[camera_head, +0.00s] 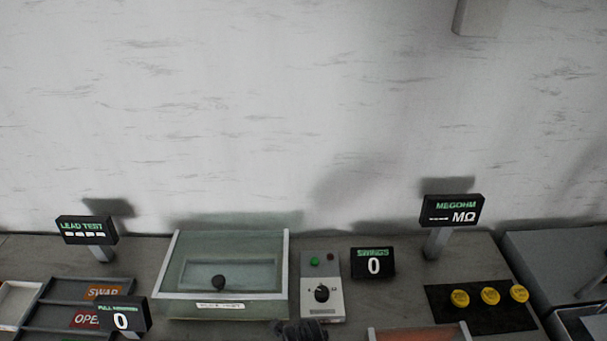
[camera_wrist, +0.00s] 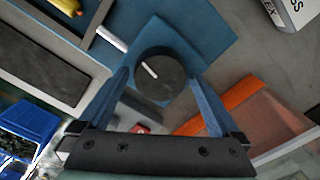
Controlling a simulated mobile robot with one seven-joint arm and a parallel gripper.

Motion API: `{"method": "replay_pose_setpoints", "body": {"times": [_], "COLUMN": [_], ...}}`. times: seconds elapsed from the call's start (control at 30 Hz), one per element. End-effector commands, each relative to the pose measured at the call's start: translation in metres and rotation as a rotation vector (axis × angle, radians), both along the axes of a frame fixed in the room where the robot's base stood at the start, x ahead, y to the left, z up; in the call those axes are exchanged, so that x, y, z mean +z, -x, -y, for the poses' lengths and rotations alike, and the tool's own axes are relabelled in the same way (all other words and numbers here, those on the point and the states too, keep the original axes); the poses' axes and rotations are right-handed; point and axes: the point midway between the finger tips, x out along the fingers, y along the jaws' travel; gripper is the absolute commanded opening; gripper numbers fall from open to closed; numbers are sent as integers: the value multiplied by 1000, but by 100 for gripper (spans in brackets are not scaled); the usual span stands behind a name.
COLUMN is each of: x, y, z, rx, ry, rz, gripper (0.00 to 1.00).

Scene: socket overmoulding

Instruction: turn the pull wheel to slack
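In the wrist view a round black wheel (camera_wrist: 168,82) with a white mark on its top sits on a blue plate (camera_wrist: 217,32); it looks like the pull wheel. The white mark points to the upper left. A separate white bar (camera_wrist: 111,39) lies up and left of it. My gripper (camera_wrist: 160,78) has its two blue fingers on either side of the wheel. The fingers look slightly apart from the wheel's rim, so it appears open around it. The pull wheel is not visible in the head view, where the pull display (camera_head: 122,319) reads 0.
The head view shows a glass-walled tank (camera_head: 222,307), a control box (camera_head: 334,306) with a black knob (camera_head: 322,293), a swings display (camera_head: 373,263) reading 0, a megohm display (camera_head: 453,211) and yellow buttons (camera_head: 490,296). An orange-edged box (camera_wrist: 228,103) stands right of the wheel in the wrist view.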

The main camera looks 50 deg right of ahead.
Motion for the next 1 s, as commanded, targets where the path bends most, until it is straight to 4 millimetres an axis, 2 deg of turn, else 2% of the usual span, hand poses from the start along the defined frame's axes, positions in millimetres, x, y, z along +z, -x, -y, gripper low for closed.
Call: {"method": "replay_pose_setpoints", "body": {"times": [0.03, 0.3, 0.4, 0.77, 1.0], "x": [0, 0, 1, 1, 2], "y": [0, 0, 0, -1, -1], "z": [0, 0, 0, 0, 0], "rx": [0, 0, 1, 70, 237], "ry": [0, 0, 0, 0, 0], "rz": [0, 0, 0, 0, -1], "gripper": [89, 41, 26, 26, 26]}}
